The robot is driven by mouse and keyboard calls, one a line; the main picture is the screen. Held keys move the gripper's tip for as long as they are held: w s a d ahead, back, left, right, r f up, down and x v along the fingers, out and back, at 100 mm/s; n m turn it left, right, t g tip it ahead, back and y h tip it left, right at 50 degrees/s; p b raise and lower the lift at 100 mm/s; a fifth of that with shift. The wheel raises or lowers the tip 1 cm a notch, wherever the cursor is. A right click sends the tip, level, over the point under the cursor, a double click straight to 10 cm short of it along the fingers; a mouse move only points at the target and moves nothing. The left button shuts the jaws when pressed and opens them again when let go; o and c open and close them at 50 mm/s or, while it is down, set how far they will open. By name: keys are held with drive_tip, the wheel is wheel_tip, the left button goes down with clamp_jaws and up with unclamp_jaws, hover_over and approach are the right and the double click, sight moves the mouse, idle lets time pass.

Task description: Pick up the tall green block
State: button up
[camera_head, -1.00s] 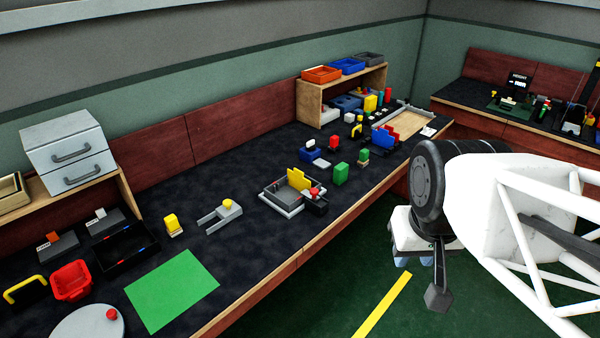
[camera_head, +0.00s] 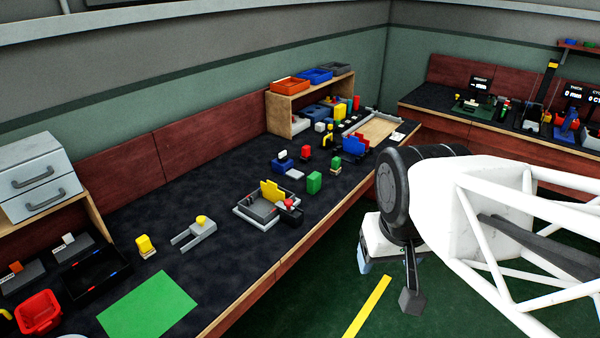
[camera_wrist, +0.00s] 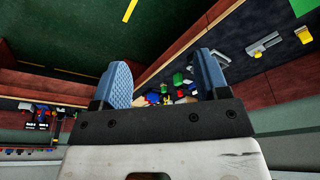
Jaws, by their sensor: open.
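A green block (camera_head: 314,183), upright and taller than it is wide, stands on the dark bench near its front edge. A smaller green piece (camera_head: 335,161) stands behind it to the right. My gripper (camera_wrist: 163,63) is open in the wrist view, with its two blue fingers wide apart and nothing between them. A green block (camera_wrist: 177,78) shows far beyond the fingers, among small coloured parts. In the head view my gripper (camera_head: 366,264) hangs out over the green floor, to the right of the bench and well away from the block.
A grey fixture with a yellow part (camera_head: 271,190) stands left of the block. A small light grey plate (camera_head: 294,174) and a blue part (camera_head: 282,165) lie behind it. A blue and red holder (camera_head: 355,146) is farther right. A green sheet (camera_head: 148,305) lies at front left.

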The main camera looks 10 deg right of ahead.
drive_tip(key=shift+w, duration=0.1)
drive_tip(key=w+r+m, duration=0.2)
drive_tip(key=w+r, duration=0.1)
drive_tip(key=w, duration=1.5)
drive_tip(key=m+g, duration=0.2)
drive_tip(key=m, duration=0.3)
hover_over(314, 175)
drive_tip(key=s, duration=1.3)
wheel_tip(314, 175, down, 15)
drive_tip(key=shift+m+g, duration=0.3)
drive_tip(key=shift+m, duration=0.6)
drive_tip(key=w+f, duration=0.4)
drive_tip(key=f, duration=0.1)
drive_tip(key=w+f, duration=0.4)
drive_tip(key=f, duration=0.1)
drive_tip(key=w+f, duration=0.4)
drive_tip(key=f, duration=0.1)
drive_tip(key=shift+w, duration=0.4)
drive_tip(key=shift+w+f, duration=0.2)
drive_tip(key=shift+f, duration=0.05)
drive_tip(key=shift+f, duration=0.1)
drive_tip(key=shift+f, duration=1.2)
